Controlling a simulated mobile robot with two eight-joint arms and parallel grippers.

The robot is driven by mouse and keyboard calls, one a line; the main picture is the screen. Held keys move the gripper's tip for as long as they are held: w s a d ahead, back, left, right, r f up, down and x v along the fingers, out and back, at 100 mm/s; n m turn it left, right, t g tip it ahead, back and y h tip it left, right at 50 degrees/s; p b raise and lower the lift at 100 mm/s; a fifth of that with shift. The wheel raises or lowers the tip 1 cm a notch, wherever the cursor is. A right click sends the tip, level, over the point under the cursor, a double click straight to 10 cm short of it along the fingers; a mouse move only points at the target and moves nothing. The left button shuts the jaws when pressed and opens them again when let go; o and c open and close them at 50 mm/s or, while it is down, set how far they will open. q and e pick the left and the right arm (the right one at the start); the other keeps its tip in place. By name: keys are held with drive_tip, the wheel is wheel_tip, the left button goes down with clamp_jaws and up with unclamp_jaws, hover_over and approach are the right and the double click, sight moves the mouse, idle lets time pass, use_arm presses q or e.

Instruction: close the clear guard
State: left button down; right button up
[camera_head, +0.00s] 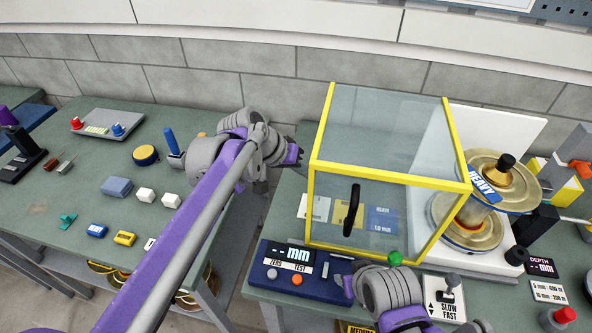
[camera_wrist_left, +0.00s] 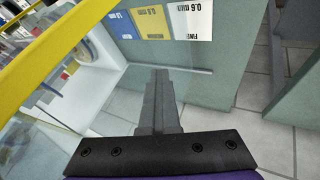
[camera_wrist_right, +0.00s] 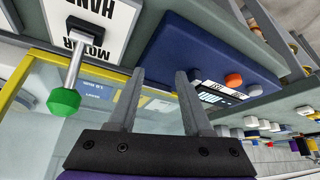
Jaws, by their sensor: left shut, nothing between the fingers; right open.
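The clear guard (camera_head: 314,190) is a yellow-framed transparent box with a black handle (camera_head: 351,210) on its front. In the head view it stands mostly left of the golden spools (camera_head: 468,225), overlapping only their left part. My left gripper (camera_head: 297,154) is shut and empty just left of the guard's rear left side. The left wrist view shows its closed fingers (camera_wrist_left: 160,90) and the guard's yellow frame (camera_wrist_left: 60,45). My right gripper (camera_head: 345,284) is open, low in front of the guard beside the console. The right wrist view shows its spread fingers (camera_wrist_right: 158,90) with nothing gripped.
A blue mm console (camera_head: 290,270) sits in front of the guard. A green-knobbed lever (camera_head: 394,258) stands near my right gripper, also seen in the right wrist view (camera_wrist_right: 63,102). The left table (camera_head: 80,180) holds small blocks and tools.

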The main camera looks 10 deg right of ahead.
sight(408, 176)
use_arm(q)
drive_tip(key=s+d, duration=0.5)
drive_tip(key=d, duration=0.7)
drive_tip(key=s+d, duration=0.5)
drive_tip(key=d, duration=0.7)
drive_tip(key=shift+s+d, duration=0.15)
use_arm(e)
drive_tip(key=shift+a, duration=0.1)
use_arm(q)
drive_tip(key=shift+r, duration=0.1)
use_arm(e)
drive_tip(key=shift+w, duration=0.1)
use_arm(q)
drive_tip(key=v, duration=1)
drive_tip(key=shift+a+r, duration=0.3)
drive_tip(key=shift+a, duration=0.05)
use_arm(e)
drive_tip(key=shift+f, duration=0.1)
use_arm(q)
drive_tip(key=shift+s, duration=0.1)
use_arm(e)
drive_tip(key=shift+s, duration=0.25)
